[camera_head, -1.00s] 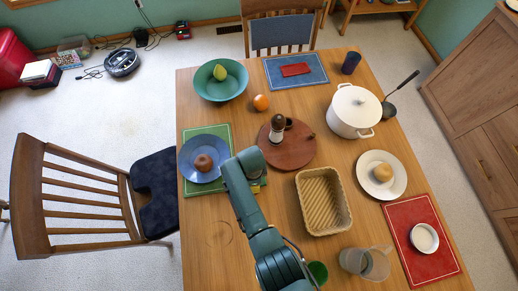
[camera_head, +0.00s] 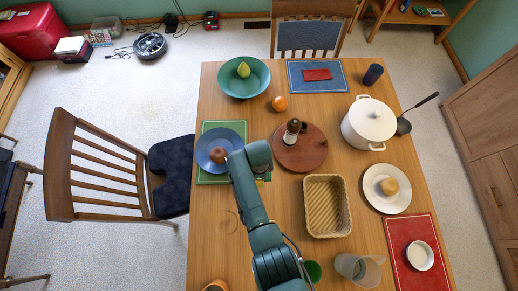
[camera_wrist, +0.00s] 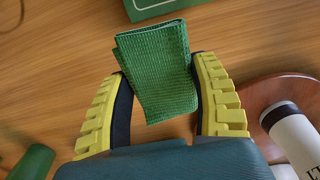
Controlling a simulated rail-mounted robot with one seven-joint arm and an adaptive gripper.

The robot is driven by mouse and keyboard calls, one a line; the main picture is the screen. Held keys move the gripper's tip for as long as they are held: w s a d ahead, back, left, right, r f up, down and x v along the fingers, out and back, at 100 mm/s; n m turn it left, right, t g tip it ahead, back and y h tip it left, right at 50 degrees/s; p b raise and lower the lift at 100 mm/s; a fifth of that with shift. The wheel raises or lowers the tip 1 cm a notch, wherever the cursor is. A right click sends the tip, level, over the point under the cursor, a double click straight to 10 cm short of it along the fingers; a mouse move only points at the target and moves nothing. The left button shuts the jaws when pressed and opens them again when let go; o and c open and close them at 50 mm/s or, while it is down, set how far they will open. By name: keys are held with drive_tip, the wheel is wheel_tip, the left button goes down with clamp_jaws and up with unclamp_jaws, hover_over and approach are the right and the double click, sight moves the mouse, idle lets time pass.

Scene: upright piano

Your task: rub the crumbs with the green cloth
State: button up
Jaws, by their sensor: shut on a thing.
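The green cloth (camera_wrist: 158,75) is a small, folded, textured piece. In the wrist view it sits between the yellow fingers of my gripper (camera_wrist: 160,95), which are shut on it. The wooden tabletop (camera_wrist: 60,60) shows beyond it; I cannot tell if the cloth touches it. In the head view my gripper (camera_head: 264,178) is over the table, right of the blue plate and below the round brown board, mostly hidden by my arm. I cannot make out any crumbs in either view.
A blue plate (camera_head: 232,133) lies on a green placemat (camera_head: 208,178). The round board (camera_head: 312,155) carries a dark-topped bottle (camera_head: 291,132). A wicker basket (camera_head: 327,207) stands to the right, a green cup (camera_head: 313,271) nearer. The table's left front (camera_head: 215,245) is mostly clear.

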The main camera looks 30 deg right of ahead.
drive_tip(key=shift+r, duration=0.35)
wheel_tip(320, 180, up, 3)
drive_tip(key=p, duration=0.3)
drive_tip(key=shift+r, duration=0.1)
